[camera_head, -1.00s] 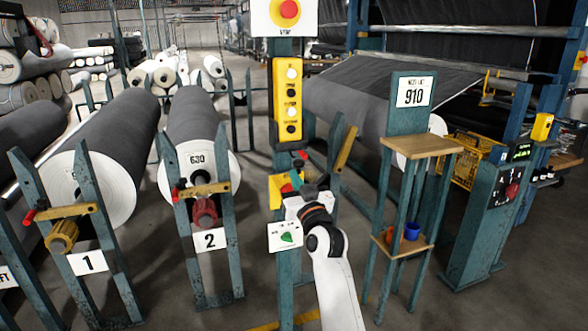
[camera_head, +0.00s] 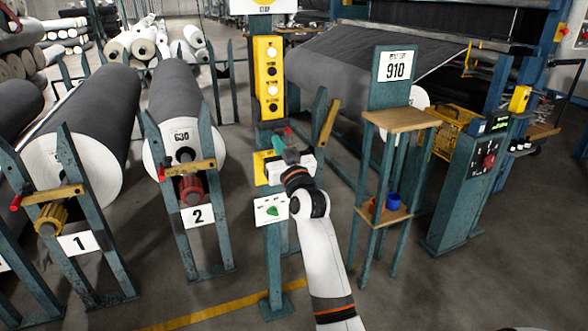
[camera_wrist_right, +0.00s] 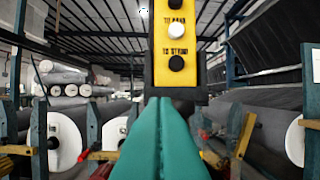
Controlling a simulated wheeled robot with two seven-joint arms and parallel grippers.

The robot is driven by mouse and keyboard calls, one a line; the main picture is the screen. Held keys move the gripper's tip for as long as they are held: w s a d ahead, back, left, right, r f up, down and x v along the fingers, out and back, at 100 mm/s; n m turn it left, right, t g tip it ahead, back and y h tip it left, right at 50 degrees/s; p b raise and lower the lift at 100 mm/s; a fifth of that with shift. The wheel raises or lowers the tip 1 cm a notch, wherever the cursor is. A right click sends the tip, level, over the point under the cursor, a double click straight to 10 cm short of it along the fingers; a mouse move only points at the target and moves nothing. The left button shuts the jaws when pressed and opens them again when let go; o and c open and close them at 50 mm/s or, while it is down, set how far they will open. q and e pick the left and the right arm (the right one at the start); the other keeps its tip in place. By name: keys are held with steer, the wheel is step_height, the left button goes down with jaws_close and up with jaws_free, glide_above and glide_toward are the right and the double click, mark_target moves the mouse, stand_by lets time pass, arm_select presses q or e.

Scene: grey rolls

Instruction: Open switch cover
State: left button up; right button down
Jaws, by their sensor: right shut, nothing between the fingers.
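A yellow button box (camera_head: 268,77) with several round buttons is mounted on a teal post; its lower end also shows in the right wrist view (camera_wrist_right: 175,50). Below it, a smaller yellow box (camera_head: 262,168) is partly hidden behind my right gripper. I cannot make out the switch cover for certain. My right gripper (camera_head: 278,141) is in front of the post just under the button box. In the wrist view its teal fingers (camera_wrist_right: 160,125) are together and empty, with their tips overlapping the box's dark lower edge. I cannot tell whether they touch it. My left gripper is out of view.
A white panel with a green knob (camera_head: 272,210) sits lower on the post. A stand with wooden shelves (camera_head: 402,119) and a 910 sign is to the right. Grey rolls on stands 1 (camera_head: 79,243) and 2 (camera_head: 198,217) are to the left. Floor in front is clear.

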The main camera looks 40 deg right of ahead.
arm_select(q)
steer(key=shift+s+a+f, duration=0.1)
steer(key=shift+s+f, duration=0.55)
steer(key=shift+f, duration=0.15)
arm_select(e)
steer(key=v, duration=1)
steer(key=shift+f, duration=0.25)
